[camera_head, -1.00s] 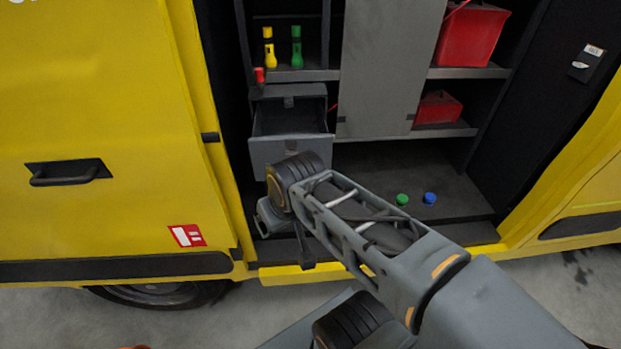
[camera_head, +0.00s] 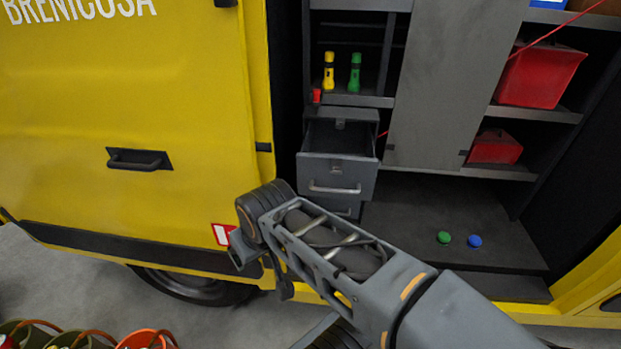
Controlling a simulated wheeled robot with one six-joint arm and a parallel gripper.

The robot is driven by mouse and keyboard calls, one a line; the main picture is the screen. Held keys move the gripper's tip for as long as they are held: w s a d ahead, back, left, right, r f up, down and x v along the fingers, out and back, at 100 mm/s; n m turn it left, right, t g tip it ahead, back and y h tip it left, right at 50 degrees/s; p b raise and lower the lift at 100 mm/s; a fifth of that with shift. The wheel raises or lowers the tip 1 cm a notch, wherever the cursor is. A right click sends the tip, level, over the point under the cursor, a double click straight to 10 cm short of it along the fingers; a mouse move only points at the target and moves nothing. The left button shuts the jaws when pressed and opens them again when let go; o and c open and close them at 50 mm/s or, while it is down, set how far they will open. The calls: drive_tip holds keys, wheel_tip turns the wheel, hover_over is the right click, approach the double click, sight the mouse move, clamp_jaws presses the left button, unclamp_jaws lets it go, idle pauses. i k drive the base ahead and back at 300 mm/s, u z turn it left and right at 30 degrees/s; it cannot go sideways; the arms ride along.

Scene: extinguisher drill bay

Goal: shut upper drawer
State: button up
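The upper drawer (camera_head: 337,178) is a grey drawer in the cabinet inside the van's open side. It is pulled out, and its dark inside shows above a front with a metal bar handle. A lower drawer (camera_head: 343,210) shows just below it and looks shut; my arm hides part of it. My gripper (camera_head: 241,250) is at the lower left of the drawer, apart from it in the picture, in front of the van's yellow side. Its fingers are mostly hidden or unclear, so I cannot tell whether they are open.
A yellow flashlight (camera_head: 328,72) and a green flashlight (camera_head: 355,73) stand on the shelf above the drawer. A grey sliding panel (camera_head: 430,95) is to the right. Red boxes (camera_head: 540,76) are on the right shelves. Green (camera_head: 444,238) and blue (camera_head: 474,241) caps lie on the van floor.

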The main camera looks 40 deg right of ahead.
sight(332, 162)
drive_tip(key=i, duration=0.35)
drive_tip(key=z, duration=1.55)
drive_tip(key=i, duration=0.5)
drive_tip(key=z, duration=0.05)
drive_tip(key=k, duration=1)
drive_tip(key=u, duration=1.65)
drive_tip(key=i, duration=0.9)
drive_tip(key=z, duration=2.25)
